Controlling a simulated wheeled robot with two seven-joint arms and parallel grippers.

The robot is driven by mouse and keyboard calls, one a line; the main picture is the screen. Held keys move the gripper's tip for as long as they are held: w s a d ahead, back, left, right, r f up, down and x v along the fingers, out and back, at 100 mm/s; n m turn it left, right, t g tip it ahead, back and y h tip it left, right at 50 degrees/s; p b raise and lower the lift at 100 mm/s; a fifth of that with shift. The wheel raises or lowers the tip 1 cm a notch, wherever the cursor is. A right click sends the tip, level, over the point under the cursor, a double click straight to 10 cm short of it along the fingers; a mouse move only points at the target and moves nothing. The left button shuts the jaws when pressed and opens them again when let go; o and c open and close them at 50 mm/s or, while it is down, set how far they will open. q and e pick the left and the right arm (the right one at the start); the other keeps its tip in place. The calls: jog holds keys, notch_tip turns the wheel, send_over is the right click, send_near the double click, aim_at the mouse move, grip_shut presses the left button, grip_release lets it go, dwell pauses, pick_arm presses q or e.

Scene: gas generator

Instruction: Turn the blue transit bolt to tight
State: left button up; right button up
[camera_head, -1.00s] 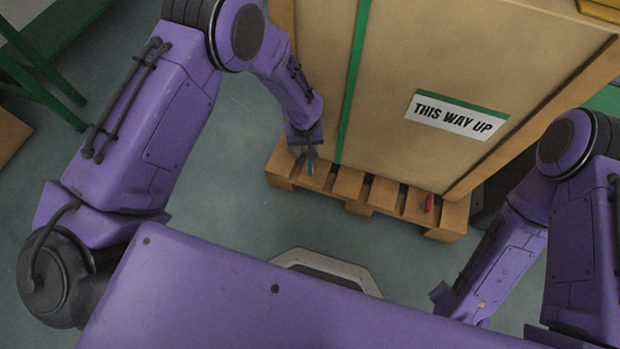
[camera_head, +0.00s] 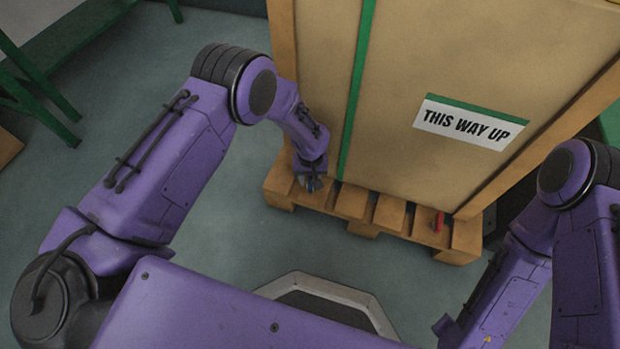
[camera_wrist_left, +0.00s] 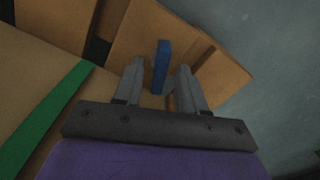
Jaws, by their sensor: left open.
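The blue transit bolt (camera_wrist_left: 161,66) shows in the left wrist view as an upright blue bar on the wooden pallet. My left gripper (camera_wrist_left: 160,72) is open, with one grey finger on each side of the blue bolt. I see a gap on both sides, and cannot tell the exact depth. In the head view my left gripper (camera_head: 312,184) is over the pallet's left part and hides most of the blue bolt. The right gripper's fingers are not in view; only my right arm shows at the right.
A large crate (camera_head: 400,70) with a "THIS WAY UP" label (camera_head: 467,122) and a green strap (camera_head: 356,90) stands on the pallet (camera_head: 352,203). A red bolt (camera_head: 438,222) is at the pallet's right. The floor (camera_head: 230,220) in front is clear.

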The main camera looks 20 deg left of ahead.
pick_arm(q)
grip_shut()
jog(key=m+p, duration=0.1)
jog(key=m, duration=0.2)
jog(key=shift+r+p, duration=0.1)
jog(key=shift+p, duration=0.2)
jog(key=m+p, duration=0.1)
jog(key=m, duration=0.4)
jog(key=shift+m, duration=0.3)
jog(key=m+p, duration=0.1)
jog(key=m, duration=0.8)
jog(key=shift+m, duration=2.2)
